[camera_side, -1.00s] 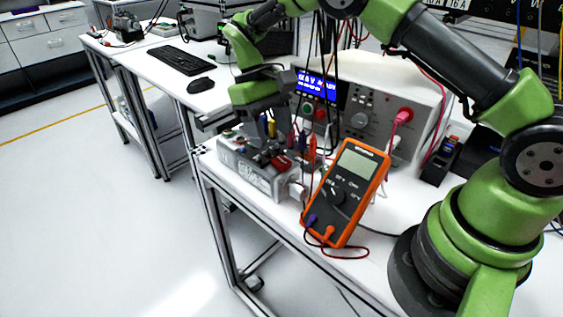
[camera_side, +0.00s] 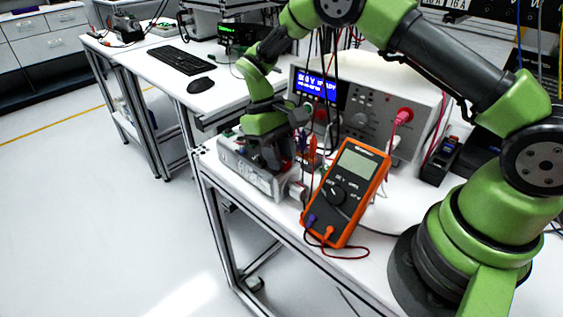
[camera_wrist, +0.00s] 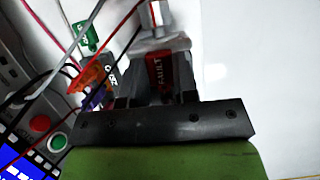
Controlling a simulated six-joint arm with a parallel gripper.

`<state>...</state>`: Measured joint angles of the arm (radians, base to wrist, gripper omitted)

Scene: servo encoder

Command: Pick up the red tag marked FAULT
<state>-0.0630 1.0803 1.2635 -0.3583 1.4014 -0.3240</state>
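The red tag with white FAULT lettering (camera_wrist: 157,72) shows in the wrist view, just beyond the black gripper mount. It lies against the grey servo unit (camera_wrist: 172,45). My gripper (camera_wrist: 155,92) has its dark fingers apart, one on each side of the tag, and it looks open; contact cannot be made out.
An orange multimeter (camera_side: 345,195) stands tilted right of the servo unit. A grey power supply (camera_side: 375,120) is behind, with hanging cables. The bench's front edge is close.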

